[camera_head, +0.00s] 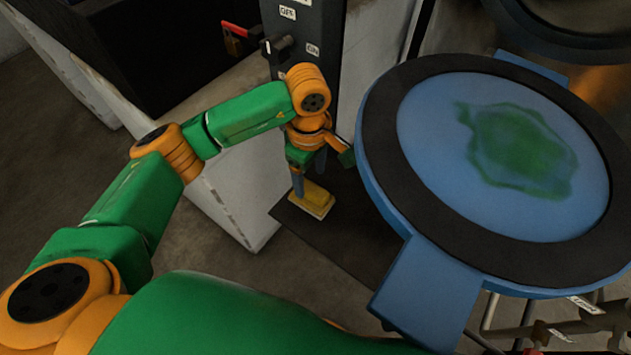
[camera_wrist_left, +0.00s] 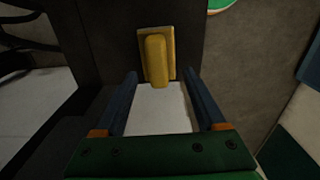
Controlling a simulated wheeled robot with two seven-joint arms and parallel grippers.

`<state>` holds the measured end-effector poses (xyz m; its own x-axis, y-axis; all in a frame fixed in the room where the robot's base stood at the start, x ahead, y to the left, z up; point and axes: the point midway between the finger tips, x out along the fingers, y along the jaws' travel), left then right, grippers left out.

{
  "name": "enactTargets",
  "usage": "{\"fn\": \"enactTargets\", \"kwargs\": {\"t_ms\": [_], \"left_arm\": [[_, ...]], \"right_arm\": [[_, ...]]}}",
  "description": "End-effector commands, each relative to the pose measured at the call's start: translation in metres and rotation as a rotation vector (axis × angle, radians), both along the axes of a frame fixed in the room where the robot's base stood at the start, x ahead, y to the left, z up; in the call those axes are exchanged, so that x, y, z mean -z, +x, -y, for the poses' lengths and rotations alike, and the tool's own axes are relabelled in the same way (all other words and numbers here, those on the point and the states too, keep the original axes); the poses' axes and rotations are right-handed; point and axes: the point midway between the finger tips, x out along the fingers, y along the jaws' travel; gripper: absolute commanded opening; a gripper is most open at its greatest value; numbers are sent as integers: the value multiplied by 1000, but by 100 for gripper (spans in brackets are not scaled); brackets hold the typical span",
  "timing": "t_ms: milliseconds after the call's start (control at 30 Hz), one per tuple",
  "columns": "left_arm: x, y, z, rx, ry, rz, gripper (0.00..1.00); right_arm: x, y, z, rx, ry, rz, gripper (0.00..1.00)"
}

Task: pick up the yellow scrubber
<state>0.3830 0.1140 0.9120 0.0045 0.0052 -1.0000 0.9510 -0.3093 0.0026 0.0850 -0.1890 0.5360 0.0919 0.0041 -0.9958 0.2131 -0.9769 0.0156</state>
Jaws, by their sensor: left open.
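The yellow scrubber (camera_head: 315,203) lies on a dark mat low down, beside the white cabinet. It also shows in the left wrist view (camera_wrist_left: 157,55) as a yellow plate with a raised yellow block, just beyond the fingertips. My left gripper (camera_head: 308,178) reaches down close by it; one blue finger overlaps the scrubber's left end in the head view. In the left wrist view the gripper (camera_wrist_left: 160,84) has its two blue fingers spread wide, with nothing gripped between them. Whether a finger touches the scrubber I cannot tell. My right gripper is not in view.
A large round blue table-like disc (camera_head: 420,262) with a black ring and a green patch stands close right of my left gripper. A white cabinet (camera_head: 232,195) is at its left. A dark panel with a knob (camera_head: 277,45) and a red handle (camera_head: 236,30) are behind.

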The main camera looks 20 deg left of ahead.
Motion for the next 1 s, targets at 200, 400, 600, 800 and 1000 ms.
{"fn": "enactTargets", "kwargs": {"t_ms": [200,400,600,800,1000], "left_arm": [[39,5,2,-5,-3,-8,72],[54,5,2,-3,-3,-3,72],[54,6,2,-4,-3,-3,48],[54,6,2,-5,-4,-3,0],[54,6,2,-5,-4,-3,0]], "right_arm": [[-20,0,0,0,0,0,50],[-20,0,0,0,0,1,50],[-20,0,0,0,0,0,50],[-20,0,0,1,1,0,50],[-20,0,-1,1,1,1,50]]}}
